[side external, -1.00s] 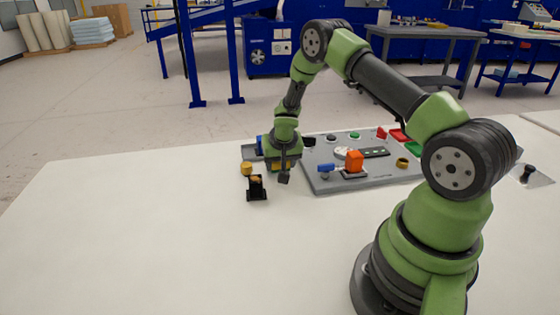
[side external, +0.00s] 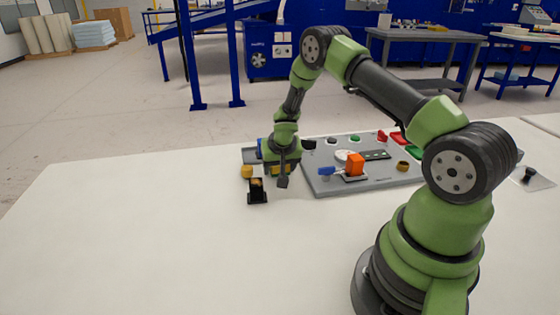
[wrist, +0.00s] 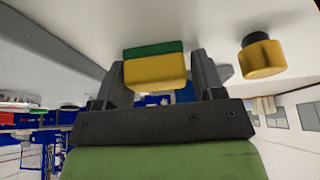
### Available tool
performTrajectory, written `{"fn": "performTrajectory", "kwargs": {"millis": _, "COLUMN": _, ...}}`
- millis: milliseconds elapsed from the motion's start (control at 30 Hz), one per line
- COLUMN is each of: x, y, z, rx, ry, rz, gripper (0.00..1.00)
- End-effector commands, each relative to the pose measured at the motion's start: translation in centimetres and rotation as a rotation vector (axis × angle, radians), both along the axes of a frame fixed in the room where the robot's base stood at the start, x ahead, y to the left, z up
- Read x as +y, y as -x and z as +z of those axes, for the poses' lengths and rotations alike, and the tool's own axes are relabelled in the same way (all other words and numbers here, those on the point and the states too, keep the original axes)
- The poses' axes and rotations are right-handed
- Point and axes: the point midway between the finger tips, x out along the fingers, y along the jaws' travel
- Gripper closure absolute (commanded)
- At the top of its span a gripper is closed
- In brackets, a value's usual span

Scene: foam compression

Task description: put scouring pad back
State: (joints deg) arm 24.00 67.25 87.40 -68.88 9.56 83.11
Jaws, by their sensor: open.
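The scouring pad (wrist: 155,72) is a small block with a green layer on a thicker yellow layer. In the wrist view it shows between the two dark fingers of my gripper (wrist: 160,85). The fingers stand apart on either side of it; I cannot tell whether either touches it. In the side view my gripper (side external: 271,183) is low over the white table, left of the grey board. A black piece with a yellow patch (side external: 257,190) shows there; I cannot tell if it is a finger or a holder.
A yellow cylinder with a dark cap (wrist: 262,56) stands close beside my gripper, also visible in the side view (side external: 247,172). The grey board (side external: 325,184) carries an orange block (side external: 355,163), a blue part (side external: 326,171) and several other pieces. The front left of the table is clear.

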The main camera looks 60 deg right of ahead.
Motion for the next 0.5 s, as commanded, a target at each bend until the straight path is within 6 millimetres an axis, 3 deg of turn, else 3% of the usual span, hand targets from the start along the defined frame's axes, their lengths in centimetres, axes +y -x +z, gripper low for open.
{"fn": "performTrajectory", "kwargs": {"millis": 33, "x": -0.3, "y": 0.7, "z": -0.6, "rx": 0.023, "ry": -0.002, "rz": -0.002, "gripper": 0.20}}
{"fn": "performTrajectory", "kwargs": {"millis": 133, "x": -0.2, "y": 0.8, "z": 0.2, "rx": 0.023, "ry": -0.003, "rz": -0.006, "gripper": 0.20}}
{"fn": "performTrajectory", "kwargs": {"millis": 500, "x": 1.6, "y": 2.7, "z": 6.8, "rx": 0.015, "ry": -0.002, "rz": -0.007, "gripper": 0.20}}
